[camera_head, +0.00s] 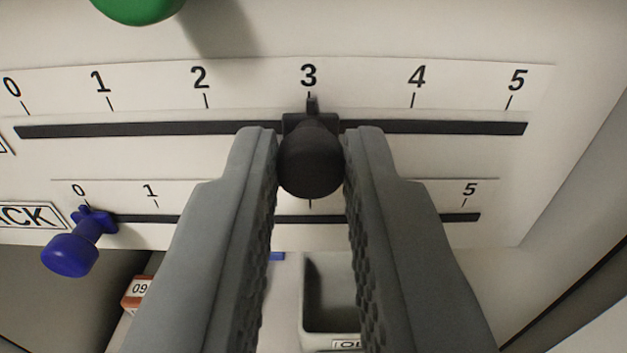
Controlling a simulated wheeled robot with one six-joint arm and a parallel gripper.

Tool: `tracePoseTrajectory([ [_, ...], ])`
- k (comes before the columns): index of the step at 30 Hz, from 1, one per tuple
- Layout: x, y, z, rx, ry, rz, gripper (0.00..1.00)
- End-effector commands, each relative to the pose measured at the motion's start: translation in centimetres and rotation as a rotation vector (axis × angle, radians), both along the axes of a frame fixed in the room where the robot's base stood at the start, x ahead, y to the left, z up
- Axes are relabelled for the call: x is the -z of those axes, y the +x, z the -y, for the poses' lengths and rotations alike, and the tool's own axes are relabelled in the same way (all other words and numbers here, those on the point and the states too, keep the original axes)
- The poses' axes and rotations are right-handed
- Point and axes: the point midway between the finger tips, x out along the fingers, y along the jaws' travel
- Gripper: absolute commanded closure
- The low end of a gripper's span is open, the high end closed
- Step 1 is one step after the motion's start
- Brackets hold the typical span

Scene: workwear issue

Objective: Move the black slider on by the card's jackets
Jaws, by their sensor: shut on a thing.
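The black slider (310,158) has a round knob and a small pointer on top. It sits on the upper track (430,128) of a white panel, its pointer at the 3 on a scale from 0 to 5. My gripper (311,150) is shut on the black slider's knob, one grey finger on each side. The task's card is not seen in this view. The fingers hide part of the lower scale.
A blue slider (72,252) sits at 0 on the lower track, beside a label ending in "ACK" (30,216). A green knob (138,8) sticks out above. Below are a grey bin (328,270) and a small orange-and-white box (137,291) marked 09.

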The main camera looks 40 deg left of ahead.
Motion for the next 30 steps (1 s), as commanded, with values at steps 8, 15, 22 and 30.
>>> tracePoseTrajectory([
  [8,0.0,0.0,0.0,0.000,0.000,0.000,0.60],
  [15,0.0,-0.1,0.0,0.000,0.000,0.000,0.60],
  [22,-0.1,-1.9,1.3,0.002,-0.002,0.001,0.60],
  [30,0.0,-6.1,4.5,0.003,-0.001,0.001,0.60],
])
